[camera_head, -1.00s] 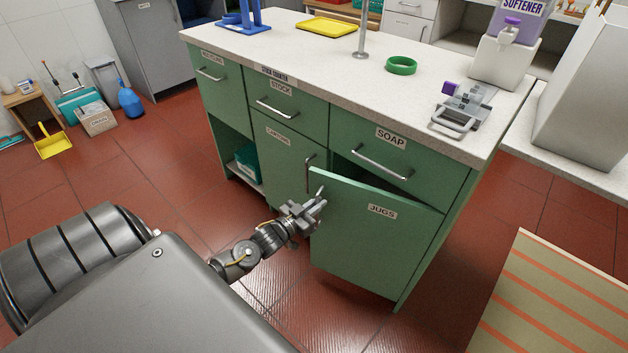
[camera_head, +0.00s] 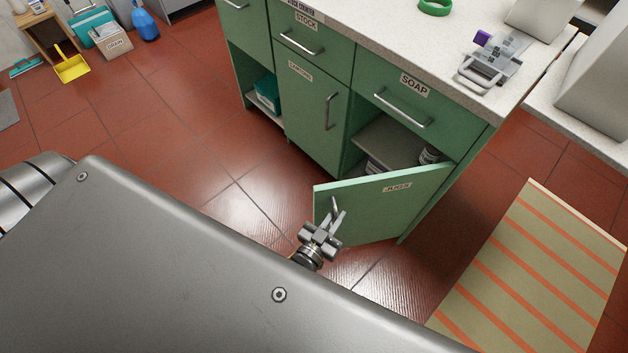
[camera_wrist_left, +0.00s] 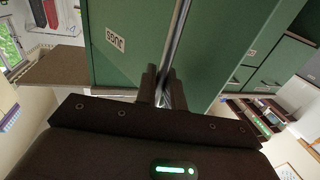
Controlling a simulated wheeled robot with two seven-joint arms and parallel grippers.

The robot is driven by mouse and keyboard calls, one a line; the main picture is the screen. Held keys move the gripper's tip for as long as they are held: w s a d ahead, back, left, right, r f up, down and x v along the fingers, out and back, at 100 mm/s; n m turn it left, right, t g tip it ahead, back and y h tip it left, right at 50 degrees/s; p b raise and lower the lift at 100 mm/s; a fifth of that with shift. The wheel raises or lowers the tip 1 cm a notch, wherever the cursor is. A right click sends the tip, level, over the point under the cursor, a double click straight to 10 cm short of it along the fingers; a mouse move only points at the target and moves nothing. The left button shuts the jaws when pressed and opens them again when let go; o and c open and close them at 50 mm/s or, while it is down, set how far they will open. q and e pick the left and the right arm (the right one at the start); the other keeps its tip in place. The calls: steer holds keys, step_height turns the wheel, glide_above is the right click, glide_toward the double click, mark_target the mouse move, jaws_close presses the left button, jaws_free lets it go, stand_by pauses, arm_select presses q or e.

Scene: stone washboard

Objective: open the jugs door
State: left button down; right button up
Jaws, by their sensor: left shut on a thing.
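The green JUGS door (camera_head: 400,208) stands swung out wide from the lower right of the green counter, hinged on its right side. My left gripper (camera_head: 332,218) is shut on the door's metal handle (camera_head: 336,207) near the free left edge. The left wrist view also shows the JUGS door (camera_wrist_left: 125,45), with the handle bar (camera_wrist_left: 178,45) running between the fingers. Behind the door, the cupboard shows a shelf (camera_head: 395,140) and pale containers (camera_head: 428,155), partly hidden by the door. My right gripper is not in view.
The SOAP drawer (camera_head: 408,108) above and the neighbouring cupboard door (camera_head: 312,115) are shut. A striped mat (camera_head: 535,270) lies on the floor to the right. Red tiled floor (camera_head: 190,150) left of the door is clear. A grey stapler-like device (camera_head: 490,68) sits on the countertop.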

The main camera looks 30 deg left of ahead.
arm_select(q)
steer(key=s+d, duration=0.4)
steer(key=d, duration=0.2)
steer(key=shift+s+d, duration=0.25)
steer(key=shift+s, duration=0.1)
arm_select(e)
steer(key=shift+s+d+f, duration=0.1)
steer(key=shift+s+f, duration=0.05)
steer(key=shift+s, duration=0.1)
arm_select(q)
steer(key=c, duration=1.6)
jaws_free()
